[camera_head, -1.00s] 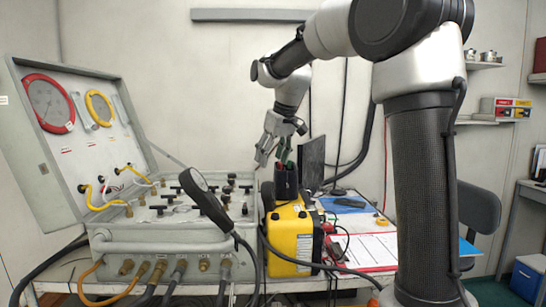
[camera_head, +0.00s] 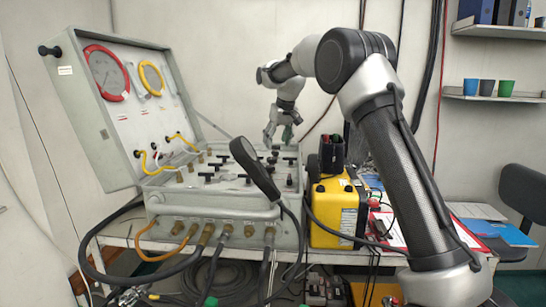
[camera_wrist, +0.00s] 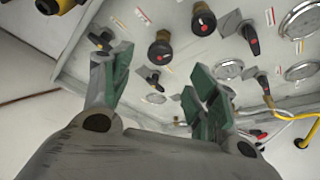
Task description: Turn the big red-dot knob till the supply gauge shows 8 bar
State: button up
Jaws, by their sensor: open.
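In the wrist view, two black knobs with red dots sit on the grey panel: a left knob (camera_wrist: 160,48) and a right knob (camera_wrist: 203,20). I cannot tell which is the big one. My gripper (camera_wrist: 160,85) is open and empty, its green-padded fingers apart and short of both knobs in the picture. In the head view my gripper (camera_head: 279,128) hangs over the back right of the panel case (camera_head: 215,200).
Black levers (camera_wrist: 250,35) and round silver fittings (camera_wrist: 230,70) surround the knobs. A dark round head on a stalk (camera_head: 254,165) rises from the case front. A yellow box (camera_head: 335,212) stands right of the case. Hoses (camera_head: 110,235) hang in front.

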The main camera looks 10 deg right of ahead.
aim_at(272, 158)
jog(key=x, duration=0.8)
jog(key=shift+w+a, duration=0.1)
jog(key=shift+w, duration=0.05)
jog(key=c, duration=1)
